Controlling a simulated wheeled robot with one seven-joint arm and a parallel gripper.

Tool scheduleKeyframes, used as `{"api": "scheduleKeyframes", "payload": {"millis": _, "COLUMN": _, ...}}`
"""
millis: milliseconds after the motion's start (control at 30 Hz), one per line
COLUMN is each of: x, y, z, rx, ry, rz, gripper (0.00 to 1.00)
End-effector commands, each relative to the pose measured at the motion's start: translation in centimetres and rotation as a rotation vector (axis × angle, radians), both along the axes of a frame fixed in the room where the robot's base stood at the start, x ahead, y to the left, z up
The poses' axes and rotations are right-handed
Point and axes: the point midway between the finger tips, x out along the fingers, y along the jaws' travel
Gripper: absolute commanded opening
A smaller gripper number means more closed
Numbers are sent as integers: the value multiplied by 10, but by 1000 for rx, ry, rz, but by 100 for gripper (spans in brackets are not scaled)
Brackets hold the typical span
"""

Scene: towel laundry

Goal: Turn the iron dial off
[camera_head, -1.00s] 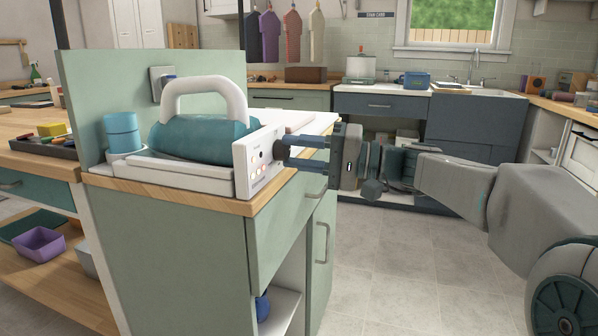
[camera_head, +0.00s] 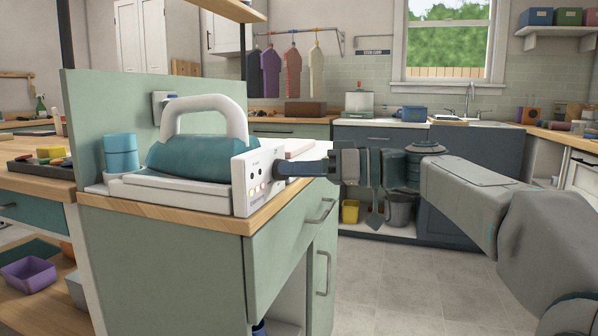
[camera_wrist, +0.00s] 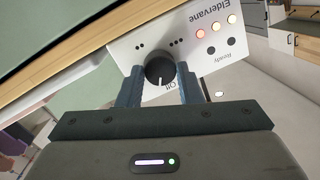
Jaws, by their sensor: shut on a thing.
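The teal and white iron (camera_head: 200,150) with its white handle sits on its base on the wooden top of a green cabinet. Its white control panel (camera_head: 240,188) faces my arm. In the wrist view, the black iron dial (camera_wrist: 158,66) is on the panel (camera_wrist: 185,62) marked "Eldervane". The dial's white mark points down in the picture, towards the "Off" label. Several lights beside it are lit orange to pale, and two are dark. My gripper (camera_wrist: 158,84) has one finger on each side of the dial, shut on it. In the head view, my gripper (camera_head: 282,168) meets the panel's face, hiding the dial.
A blue cup-like container (camera_head: 121,152) stands left of the iron. The green cabinet (camera_head: 170,265) is below, with a green back panel (camera_head: 115,110) behind the iron. Open tiled floor (camera_head: 375,290) lies to the right, before the dark sink counter (camera_head: 465,160).

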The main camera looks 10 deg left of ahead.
Motion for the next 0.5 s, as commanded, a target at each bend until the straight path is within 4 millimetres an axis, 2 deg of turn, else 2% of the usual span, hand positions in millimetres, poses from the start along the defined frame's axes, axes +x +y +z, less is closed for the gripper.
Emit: {"api": "scheduleKeyframes", "payload": {"millis": 500, "x": -2, "y": 0, "z": 1, "rx": -33, "ry": -404, "rz": 0, "gripper": 10}}
